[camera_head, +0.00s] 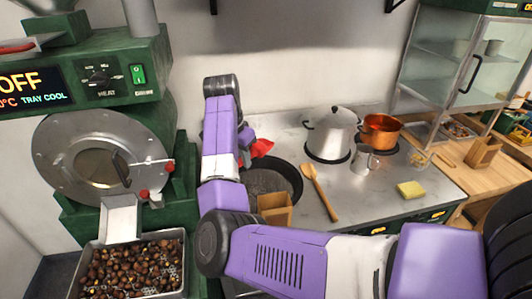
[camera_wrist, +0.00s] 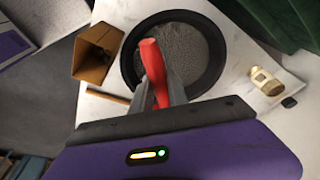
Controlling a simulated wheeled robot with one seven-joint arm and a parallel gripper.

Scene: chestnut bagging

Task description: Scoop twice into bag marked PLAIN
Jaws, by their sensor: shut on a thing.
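My gripper (camera_wrist: 160,91) is shut on a red handle (camera_wrist: 152,62), held above the pan; the red also shows in the head view (camera_head: 262,147). I cannot see a scoop bowl on it. A brown open-topped paper bag (camera_head: 275,209) stands in front of the pan; it also shows in the wrist view (camera_wrist: 92,66). No marking on it is readable. Chestnuts (camera_head: 130,266) fill a metal tray (camera_head: 76,262) under the roaster's chute at the lower left, away from my gripper.
A dark pan (camera_wrist: 130,66) of grey grains sits beneath my gripper. The green roaster (camera_head: 105,65) reads OFF. A wooden spoon (camera_head: 322,197), white pot (camera_head: 333,132), copper pot (camera_head: 380,132) and sponge (camera_head: 411,189) are on the counter, with bare counter (camera_head: 360,198) between.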

